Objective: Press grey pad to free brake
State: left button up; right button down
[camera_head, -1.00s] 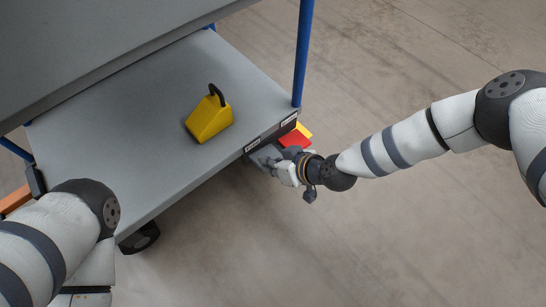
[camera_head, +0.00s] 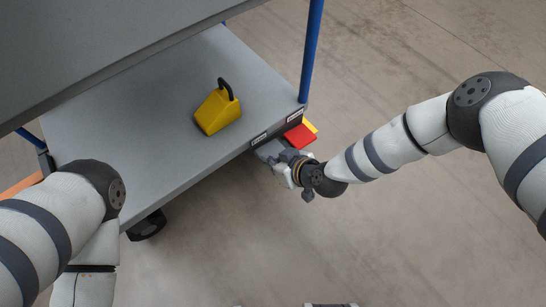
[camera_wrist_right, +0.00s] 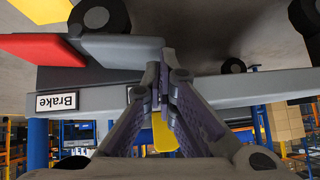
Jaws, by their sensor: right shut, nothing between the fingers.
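The grey pad (camera_head: 267,150) sticks out from under the cart's deck edge, partly covered by my right gripper in the head view. In the right wrist view the grey pad (camera_wrist_right: 118,48) lies next to the red pad (camera_wrist_right: 35,48), close to my fingertips. My right gripper (camera_head: 280,159) is shut and empty, right at the grey pad; I cannot tell if it touches. In the wrist view its fingers (camera_wrist_right: 160,75) are together. A "Brake" label (camera_wrist_right: 57,102) is on the deck edge. My left arm shows at left, but its gripper is out of view.
The cart's grey lower deck (camera_head: 150,150) carries a yellow wedge (camera_head: 217,112) with a black handle. Red (camera_head: 300,137) and yellow (camera_head: 311,126) pads sit beside the grey one, near a blue post (camera_head: 311,50). A black caster (camera_head: 147,225) stands below. Floor at right is open.

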jog(key=shift+s+a+f+n+t+h, duration=0.15)
jog(key=shift+s+a+f, duration=0.1)
jog(key=shift+f, duration=0.3)
jog(key=shift+s+a+f+n+t+h, duration=0.1)
jog(key=shift+a+f, duration=0.15)
jog(key=shift+f, duration=0.35)
jog(key=shift+s+a+f+n+t+h, duration=0.15)
jog(key=shift+s+a+f, duration=0.1)
jog(key=shift+f, duration=0.3)
